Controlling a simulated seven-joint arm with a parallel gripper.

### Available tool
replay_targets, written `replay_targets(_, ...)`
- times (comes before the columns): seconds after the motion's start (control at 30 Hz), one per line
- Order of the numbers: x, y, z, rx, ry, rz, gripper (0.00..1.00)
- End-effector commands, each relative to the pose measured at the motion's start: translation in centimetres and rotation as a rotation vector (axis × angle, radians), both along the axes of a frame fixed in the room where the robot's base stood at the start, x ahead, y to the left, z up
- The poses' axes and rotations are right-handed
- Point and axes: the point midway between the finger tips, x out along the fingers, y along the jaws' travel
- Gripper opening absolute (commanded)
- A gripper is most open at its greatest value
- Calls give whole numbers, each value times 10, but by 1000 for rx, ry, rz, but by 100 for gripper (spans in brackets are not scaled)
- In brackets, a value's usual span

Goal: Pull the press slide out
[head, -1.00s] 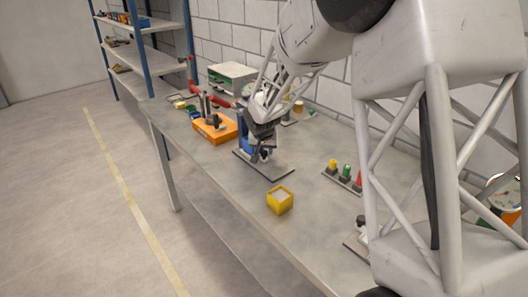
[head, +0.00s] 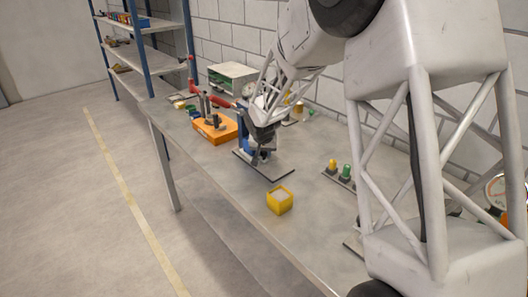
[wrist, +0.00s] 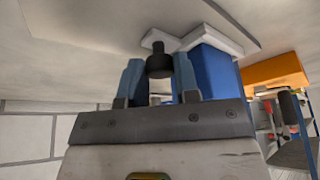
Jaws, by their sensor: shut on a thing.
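The press has a blue body (head: 242,139) on a dark flat base plate (head: 270,170), standing on the bench. A black round knob (wrist: 159,64) sits between the two blue fingers of my gripper (wrist: 160,74). My gripper (head: 260,153) is shut on this knob, low over the base plate at the press. My wrist hides much of the press in the head view, and how far the slide is out cannot be told.
A yellow box (head: 280,201) stands in front of the press near the bench's front edge. An orange block (head: 214,131) with a dark fixture is to the left. Yellow and green buttons (head: 344,171) are to the right. A grey-green case (head: 232,76) stands behind.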

Motion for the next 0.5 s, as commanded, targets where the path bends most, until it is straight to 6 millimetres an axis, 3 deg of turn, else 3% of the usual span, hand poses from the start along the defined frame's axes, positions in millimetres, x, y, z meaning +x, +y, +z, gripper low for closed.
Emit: replay_targets(0.5, -25, -25, 1, -1, 1, -1, 0)
